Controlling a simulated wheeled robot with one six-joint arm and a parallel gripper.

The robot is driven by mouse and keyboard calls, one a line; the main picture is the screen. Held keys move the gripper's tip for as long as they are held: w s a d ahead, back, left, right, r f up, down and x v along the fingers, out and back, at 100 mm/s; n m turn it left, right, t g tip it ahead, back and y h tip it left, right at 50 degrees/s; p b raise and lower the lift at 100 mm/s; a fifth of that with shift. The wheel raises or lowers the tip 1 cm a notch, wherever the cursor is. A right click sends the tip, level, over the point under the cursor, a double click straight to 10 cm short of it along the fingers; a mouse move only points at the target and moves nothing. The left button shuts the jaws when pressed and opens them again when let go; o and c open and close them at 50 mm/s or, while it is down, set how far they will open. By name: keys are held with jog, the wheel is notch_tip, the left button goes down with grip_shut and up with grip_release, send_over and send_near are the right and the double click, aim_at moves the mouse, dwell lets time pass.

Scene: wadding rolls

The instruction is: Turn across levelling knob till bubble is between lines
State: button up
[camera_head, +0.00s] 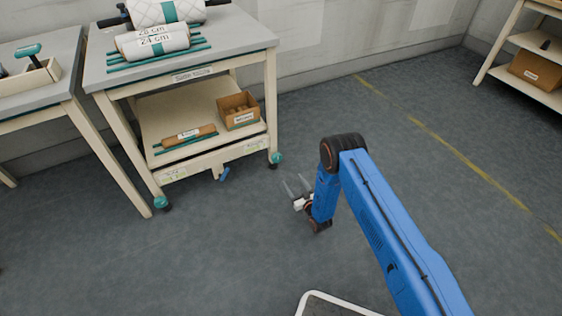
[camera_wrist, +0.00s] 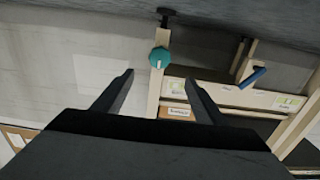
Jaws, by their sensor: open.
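Two teal knobs sit low on the legs of the wadding table: a left one (camera_head: 160,202) and a right one (camera_head: 277,158). One teal knob (camera_wrist: 159,57) shows in the wrist view, above a dark foot, beyond and between my fingertips. I cannot tell from its label which knob is the across one. My gripper (camera_head: 296,186) is open and empty, apart from the table, just right of and nearer than the right knob. It also shows in the wrist view (camera_wrist: 159,79). Small pale-green plates (camera_head: 174,175) are on the lower rail; no bubble or lines can be made out.
The table (camera_head: 110,81) carries labelled rolls (camera_head: 157,41) on top. Its lower shelf holds a brown roll (camera_head: 190,135) and a cardboard box (camera_head: 238,110). A blue handle (camera_head: 224,173) hangs under the rail.

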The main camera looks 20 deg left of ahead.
aim_at(278, 160)
jog(key=x, duration=1.6)
jog(key=shift+w+a, duration=0.3)
jog(key=c, duration=1)
